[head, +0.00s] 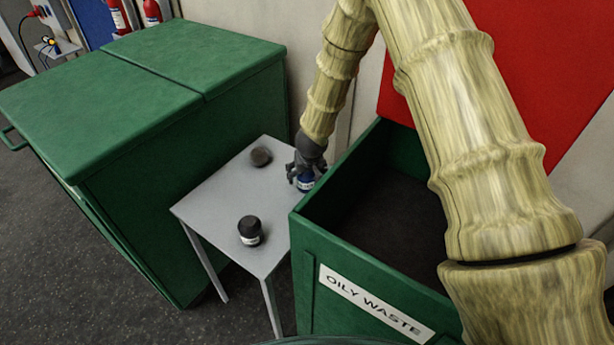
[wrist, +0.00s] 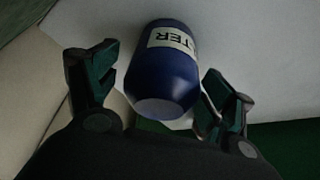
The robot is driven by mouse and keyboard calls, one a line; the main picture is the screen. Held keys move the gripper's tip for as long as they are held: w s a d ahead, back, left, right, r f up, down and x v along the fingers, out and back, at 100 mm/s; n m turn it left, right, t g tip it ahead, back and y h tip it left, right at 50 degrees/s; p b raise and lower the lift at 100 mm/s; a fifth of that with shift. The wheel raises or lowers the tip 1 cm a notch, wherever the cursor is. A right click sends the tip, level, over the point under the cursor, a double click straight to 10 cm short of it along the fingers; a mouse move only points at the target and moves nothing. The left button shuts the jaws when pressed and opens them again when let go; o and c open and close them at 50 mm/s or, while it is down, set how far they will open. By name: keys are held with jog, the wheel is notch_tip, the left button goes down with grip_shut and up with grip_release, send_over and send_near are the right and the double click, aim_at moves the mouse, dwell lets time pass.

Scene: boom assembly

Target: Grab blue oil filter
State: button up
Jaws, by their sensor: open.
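The blue oil filter (head: 307,183) is a short cylinder with a white label on the grey table, near its right side by the green bin. In the wrist view the blue filter (wrist: 162,80) shows dark blue with a label ending in "TER", between the two fingers. My gripper (head: 304,172) is at the filter from above and behind, partly covering it in the head view. In the wrist view my gripper (wrist: 158,95) is open, one finger on each side of the filter, with a visible gap at the left finger. Contact on the right side is hard to tell.
The small grey table (head: 215,200) also holds a black filter (head: 250,231) in front and a dark round object (head: 261,156) behind. An open green oily waste bin (head: 318,235) stands close on the right. A closed green bin (head: 135,110) stands left.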

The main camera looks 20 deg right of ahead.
jog(key=shift+p+x, duration=0.3)
jog(key=shift+x, duration=1.1)
jog(key=c, duration=1.3)
jog(key=shift+r, duration=0.1)
